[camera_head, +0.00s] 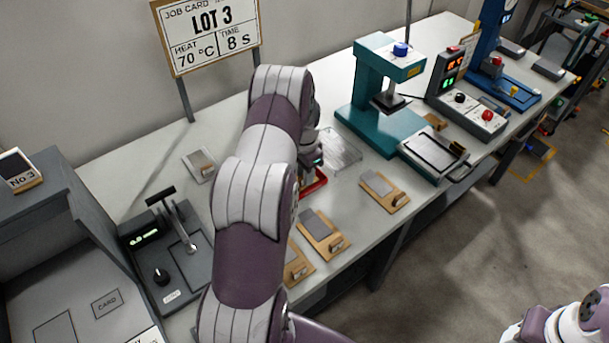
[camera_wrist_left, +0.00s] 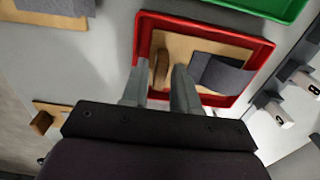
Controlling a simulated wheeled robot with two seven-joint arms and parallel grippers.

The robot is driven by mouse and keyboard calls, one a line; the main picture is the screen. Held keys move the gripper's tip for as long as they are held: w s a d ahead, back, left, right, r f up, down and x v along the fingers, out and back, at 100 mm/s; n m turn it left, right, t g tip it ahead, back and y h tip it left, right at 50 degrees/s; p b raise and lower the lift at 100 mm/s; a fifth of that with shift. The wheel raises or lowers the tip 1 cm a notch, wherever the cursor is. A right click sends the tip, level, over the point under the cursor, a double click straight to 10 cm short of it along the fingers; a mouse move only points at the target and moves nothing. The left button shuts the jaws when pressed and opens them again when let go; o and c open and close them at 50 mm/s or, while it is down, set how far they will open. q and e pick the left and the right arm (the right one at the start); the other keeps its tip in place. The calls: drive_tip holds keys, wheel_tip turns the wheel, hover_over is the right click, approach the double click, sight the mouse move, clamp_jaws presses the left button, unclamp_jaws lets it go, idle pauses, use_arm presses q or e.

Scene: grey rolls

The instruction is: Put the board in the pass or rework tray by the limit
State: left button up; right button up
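In the left wrist view, a tan board (camera_wrist_left: 200,52) with a dark grey pad (camera_wrist_left: 222,75) and an upright wooden tab (camera_wrist_left: 160,68) lies in the red tray (camera_wrist_left: 262,60). My left gripper (camera_wrist_left: 160,72) is low over it, its two fingers apart on either side of the tab. Small gaps seem to show beside the tab. A green tray (camera_wrist_left: 285,10) lies beside the red one. In the head view, my left arm mostly hides the red tray (camera_head: 314,184) and its board; the left gripper (camera_head: 310,165) is partly hidden. My right gripper is out of view.
Other boards lie along the bench's front edge (camera_head: 323,235), (camera_head: 384,190), (camera_head: 297,262). A gauge with a lever (camera_head: 172,245) stands left. A teal press (camera_head: 375,95) and a control box (camera_head: 468,95) stand right. A job card (camera_head: 208,35) reads LOT 3, 70 °C, 8 S.

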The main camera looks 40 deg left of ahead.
use_arm(q)
wheel_tip(320, 180, up, 11)
drive_tip(key=b, duration=0.1)
drive_tip(key=s+d+r+n+t, duration=0.1)
drive_tip(key=s+d+r+n, duration=0.1)
drive_tip(key=s+d, duration=1.5)
drive_tip(key=d+n, duration=0.1)
drive_tip(key=d, duration=0.3)
drive_tip(key=shift+s+d+r, duration=0.3)
drive_tip(key=shift+s+d, duration=0.05)
